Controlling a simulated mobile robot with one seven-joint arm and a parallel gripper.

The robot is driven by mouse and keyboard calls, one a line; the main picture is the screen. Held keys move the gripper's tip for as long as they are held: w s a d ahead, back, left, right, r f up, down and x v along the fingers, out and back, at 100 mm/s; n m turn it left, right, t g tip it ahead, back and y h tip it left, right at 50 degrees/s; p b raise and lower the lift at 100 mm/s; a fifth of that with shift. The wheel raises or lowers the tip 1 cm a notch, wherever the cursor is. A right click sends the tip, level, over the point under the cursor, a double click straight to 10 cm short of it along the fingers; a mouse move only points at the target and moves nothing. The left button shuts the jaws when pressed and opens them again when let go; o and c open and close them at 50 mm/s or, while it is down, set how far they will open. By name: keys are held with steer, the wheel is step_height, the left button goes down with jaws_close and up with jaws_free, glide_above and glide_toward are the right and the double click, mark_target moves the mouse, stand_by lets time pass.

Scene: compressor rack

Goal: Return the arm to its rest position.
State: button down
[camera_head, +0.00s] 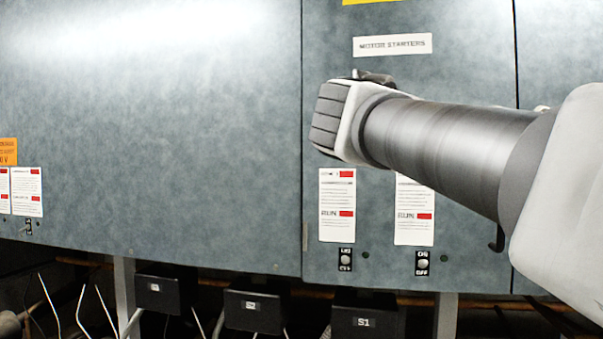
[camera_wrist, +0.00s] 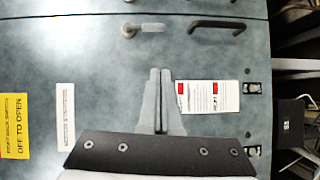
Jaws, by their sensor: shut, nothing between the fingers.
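My gripper (camera_wrist: 160,72) shows in the wrist view with its two grey fingers together and nothing between them. It is in front of the grey cabinet door (camera_wrist: 100,70). Any gap between fingertips and door cannot be judged. In the head view my arm reaches in from the right edge across the right cabinet door (camera_head: 460,60). Its end is below the "MOTOR STARTERS" label (camera_head: 392,45) and above the RUN cards. The fingers cannot be made out in the head view.
Two toggle switches (camera_head: 345,260) (camera_head: 422,263) sit below the RUN cards (camera_head: 337,205). Black boxes (camera_head: 363,314) and loose wires hang beneath the cabinet. A dark handle (camera_wrist: 216,24) and a metal latch (camera_wrist: 143,29) stick out from the door in the wrist view.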

steer(key=s+a+f+m+g+y, duration=0.25)
steer(key=s+f+y, duration=0.3)
steer(key=f, duration=0.75)
steer(key=s+a+f+m+g+y, duration=0.15)
steer(key=s+a+f+y, duration=0.4)
steer(key=f, duration=0.85)
steer(key=s+a+f+m+g+y, duration=0.25)
steer(key=s+f, duration=0.45)
steer(key=f, duration=0.6)
step_height(320, 180, up, 13)
steer(key=d+p, duration=0.1)
steer(key=p, duration=1.1)
steer(key=shift+w+m+t, duration=0.2)
steer(key=shift+m+t, duration=0.15)
steer(key=shift+t, duration=0.1)
steer(key=shift+d+f, duration=0.15)
steer(key=shift+d, duration=0.05)
